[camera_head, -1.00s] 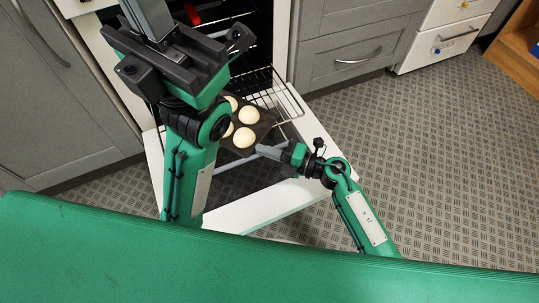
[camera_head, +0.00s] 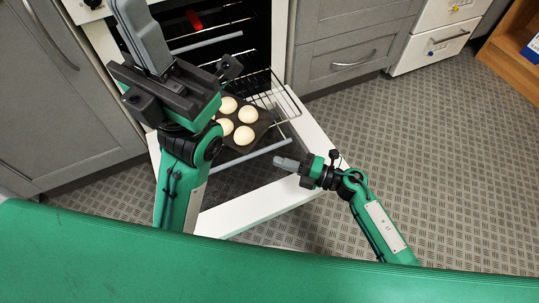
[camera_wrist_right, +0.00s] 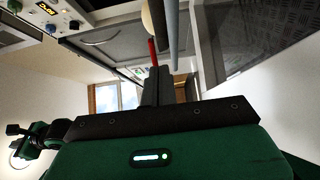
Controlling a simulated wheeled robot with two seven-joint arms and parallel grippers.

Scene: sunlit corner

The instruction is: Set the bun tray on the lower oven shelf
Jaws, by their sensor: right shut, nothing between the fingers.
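The dark bun tray (camera_head: 262,122) holds several pale round buns (camera_head: 243,135). It lies over the wire oven shelf (camera_head: 287,104), which sticks out above the lowered oven door; my left arm hides its left side. My right gripper (camera_head: 283,163) is shut and empty, just right of and in front of the tray, apart from it. Its closed fingers (camera_wrist_right: 156,87) fill the middle of the right wrist view. My left gripper (camera_head: 142,36) is large and close to the camera, at the oven's left side; I cannot tell its finger gap.
The white-edged oven door (camera_head: 313,140) is lowered. A red item (camera_head: 194,18) shows inside the dark oven. Grey cupboards (camera_head: 60,100) flank the oven, with drawers (camera_head: 345,55) to the right. The patterned floor (camera_head: 440,150) at right is clear.

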